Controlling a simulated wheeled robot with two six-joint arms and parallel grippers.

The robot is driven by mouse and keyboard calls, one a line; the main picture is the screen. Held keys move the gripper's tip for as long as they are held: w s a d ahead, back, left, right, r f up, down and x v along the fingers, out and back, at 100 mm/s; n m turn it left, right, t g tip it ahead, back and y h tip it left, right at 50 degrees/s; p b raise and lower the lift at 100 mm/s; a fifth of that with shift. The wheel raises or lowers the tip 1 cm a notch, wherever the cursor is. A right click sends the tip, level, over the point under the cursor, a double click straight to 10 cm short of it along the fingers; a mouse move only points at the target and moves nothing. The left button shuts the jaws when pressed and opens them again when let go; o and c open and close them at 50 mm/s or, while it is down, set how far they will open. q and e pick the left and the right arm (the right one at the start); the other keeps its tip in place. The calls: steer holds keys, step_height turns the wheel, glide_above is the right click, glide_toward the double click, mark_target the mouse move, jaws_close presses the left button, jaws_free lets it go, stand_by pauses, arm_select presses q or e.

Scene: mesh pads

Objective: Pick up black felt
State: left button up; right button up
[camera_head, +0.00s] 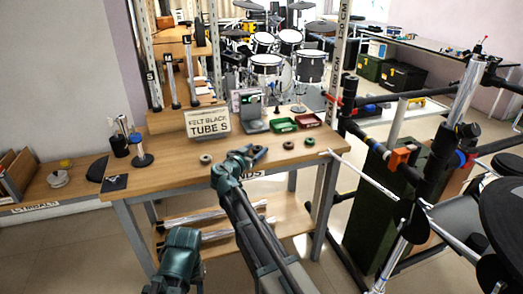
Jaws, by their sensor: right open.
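Several small rings lie on the wooden table (160,185): a pale-rimmed dark ring (205,159) left of centre, a dark ring (288,145) and a dark greenish ring (309,141) at the right. A flat black square (114,183) lies at the left corner, below a black rounded piece (97,168). I cannot tell which of these is the black felt. My right gripper (256,153) is open over the table, between the pale-rimmed ring and the dark ring, with nothing seen in it. My left arm's teal end (180,246) is low at the front; its jaws cannot be made out.
A sign (208,122) reading "FELT BLACK TUBES" stands at the back. Green (284,125) and red (308,120) trays sit right of it. A black-based stand (142,159) is at the left. A pipe rack (405,160) crowds the right. Bare wood lies left of centre.

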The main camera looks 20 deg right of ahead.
jaws_close()
arm_select(q)
steer(key=shift+r, duration=0.15)
arm_select(e)
steer(key=shift+r, duration=0.2)
